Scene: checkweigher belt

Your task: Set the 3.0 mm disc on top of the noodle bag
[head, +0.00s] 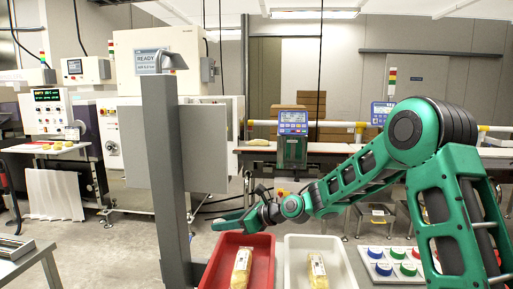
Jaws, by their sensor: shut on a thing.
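My gripper (226,220) is at the left end of the green arm, just above the back edge of the red tray (219,270). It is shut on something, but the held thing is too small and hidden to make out. A yellowish noodle bag (241,268) with a printed label lies in the red tray, below my gripper and apart from it. A similar bag (318,270) lies in the white tray (343,262) to the right. Several coloured discs, among them a blue disc (375,252) and a green disc (408,269), sit on a pale board; their sizes are not readable.
A grey post (167,190) stands close to the left of the red tray. A belt machine with a blue-framed display (292,122) is behind. A grey table (18,262) is at the lower left. My arm covers part of the right side.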

